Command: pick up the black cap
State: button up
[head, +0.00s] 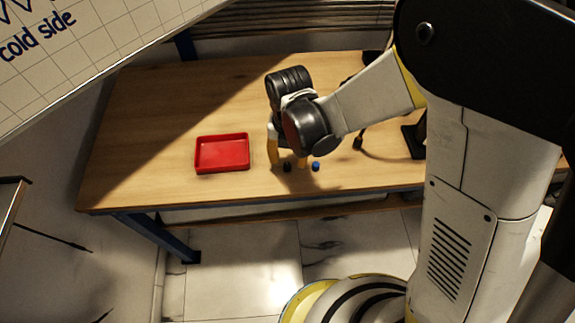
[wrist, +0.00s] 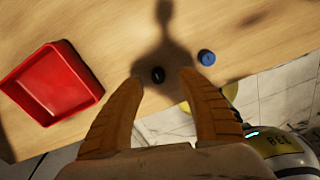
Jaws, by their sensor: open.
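The black cap (wrist: 158,75) lies on the wooden table near its front edge. In the head view the black cap (head: 287,167) shows just beside my gripper's yellow fingers. My gripper (head: 288,163) points down at the table. In the wrist view its two orange-yellow fingers (wrist: 162,83) are spread apart, with the cap in the gap between their tips. Nothing is held. I cannot tell the exact height of the fingertips above the table.
A blue cap (wrist: 207,57) lies to the right of the black one, also in the head view (head: 316,166). A red tray (head: 222,170) stands to the left on the table (head: 150,120). A dark stand (head: 413,143) with a cable is at the right.

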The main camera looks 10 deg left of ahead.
aim_at(287, 165)
notch_tip(287, 165, down, 4)
jog(key=shift+a+r+b, duration=0.1)
jog(key=shift+a+b, duration=0.05)
jog(key=shift+b, duration=0.55)
jog(key=shift+r, duration=0.1)
jog(key=c, duration=1)
jog(key=shift+o, duration=0.2)
jog(key=shift+r, duration=0.1)
